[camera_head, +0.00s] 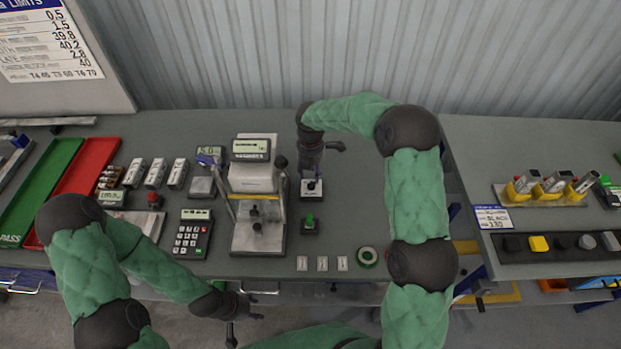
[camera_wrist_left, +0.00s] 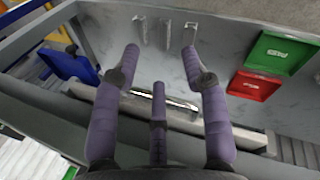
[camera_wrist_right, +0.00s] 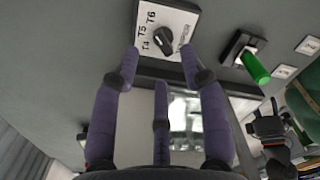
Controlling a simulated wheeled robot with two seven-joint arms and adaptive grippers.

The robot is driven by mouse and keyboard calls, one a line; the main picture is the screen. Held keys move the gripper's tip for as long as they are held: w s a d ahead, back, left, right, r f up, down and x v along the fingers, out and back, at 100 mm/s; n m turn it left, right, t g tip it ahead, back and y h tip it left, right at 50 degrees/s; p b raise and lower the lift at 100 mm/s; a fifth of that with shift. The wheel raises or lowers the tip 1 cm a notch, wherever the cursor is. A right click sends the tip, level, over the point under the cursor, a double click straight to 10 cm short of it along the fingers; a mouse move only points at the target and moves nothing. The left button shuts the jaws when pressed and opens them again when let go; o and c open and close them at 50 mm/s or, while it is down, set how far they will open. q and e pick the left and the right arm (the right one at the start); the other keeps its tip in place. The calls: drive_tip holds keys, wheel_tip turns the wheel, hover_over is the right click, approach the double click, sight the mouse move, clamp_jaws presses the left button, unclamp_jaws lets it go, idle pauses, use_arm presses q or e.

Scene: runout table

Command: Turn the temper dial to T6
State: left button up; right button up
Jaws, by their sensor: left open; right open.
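The temper dial is a black knob (camera_wrist_right: 165,41) on a white plate (camera_wrist_right: 176,17) with the printed marks T4, T5 and T6. The knob's exact setting is too small to read surely. In the head view the dial plate (camera_head: 312,188) sits on the table right of the grey press. My right gripper (camera_wrist_right: 159,52) is open, its fingertips on the near side of the dial, with no clear contact visible. In the head view this gripper (camera_head: 311,160) hangs just behind the dial. My left gripper (camera_head: 238,304) is open and empty by the table's front edge, far from the dial.
A green-handled switch (camera_wrist_right: 255,68) stands beside the dial, in front of it in the head view (camera_head: 310,223). The press (camera_head: 258,180) is close on the left. Several white tags (camera_head: 322,264) and a green tape roll (camera_head: 367,257) lie near the front edge.

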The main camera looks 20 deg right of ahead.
wheel_tip(320, 180, up, 8)
drive_tip(key=shift+f, duration=0.2)
idle(0.5)
